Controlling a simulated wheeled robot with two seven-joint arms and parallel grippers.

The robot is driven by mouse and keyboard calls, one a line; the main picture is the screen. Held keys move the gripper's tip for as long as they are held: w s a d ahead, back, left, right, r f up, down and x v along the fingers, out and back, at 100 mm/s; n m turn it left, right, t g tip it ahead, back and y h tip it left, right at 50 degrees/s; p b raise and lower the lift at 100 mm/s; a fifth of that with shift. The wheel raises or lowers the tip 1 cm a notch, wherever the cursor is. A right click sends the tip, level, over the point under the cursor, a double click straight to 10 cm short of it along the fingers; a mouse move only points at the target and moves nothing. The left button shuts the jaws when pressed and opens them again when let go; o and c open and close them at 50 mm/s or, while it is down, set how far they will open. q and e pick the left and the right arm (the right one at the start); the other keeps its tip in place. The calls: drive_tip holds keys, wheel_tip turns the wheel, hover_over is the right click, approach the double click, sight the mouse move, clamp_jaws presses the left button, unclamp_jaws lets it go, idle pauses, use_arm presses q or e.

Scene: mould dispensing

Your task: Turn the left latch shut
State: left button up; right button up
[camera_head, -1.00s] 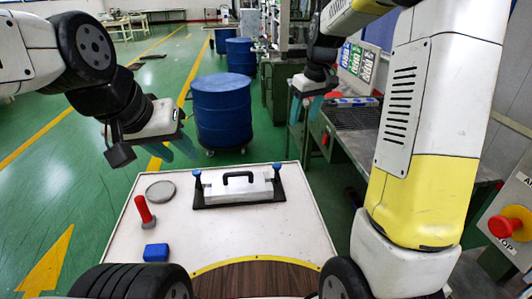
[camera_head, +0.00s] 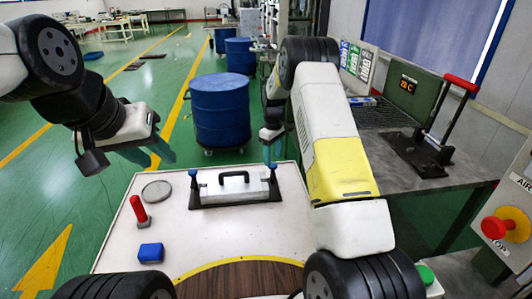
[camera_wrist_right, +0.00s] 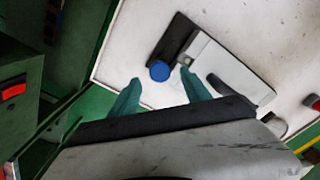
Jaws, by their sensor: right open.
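The mould (camera_head: 235,187) is a pale block with a black handle (camera_head: 234,176) on a black base, lying on the white table. The left latch (camera_head: 194,177) has a blue knob and stands upright at its left end. The right latch (camera_head: 272,169) has a matching knob at the right end. My right gripper (camera_head: 270,150) is open and empty just above the right latch. In the right wrist view one blue knob (camera_wrist_right: 160,71) shows just beyond the gap between its teal fingers (camera_wrist_right: 163,86). My left gripper (camera_head: 150,160) hangs left of the table, its fingers apart and empty, clear of the left latch.
A red-handled tool (camera_head: 139,210), a grey disc (camera_head: 156,191) and a blue block (camera_head: 150,253) are on the left of the white table (camera_head: 215,235). A blue barrel (camera_head: 220,110) stands behind. A grey bench (camera_head: 455,185) with a red-handled press is at right.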

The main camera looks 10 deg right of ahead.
sight(273, 165)
drive_tip(key=shift+f, duration=1.6)
clamp_jaws()
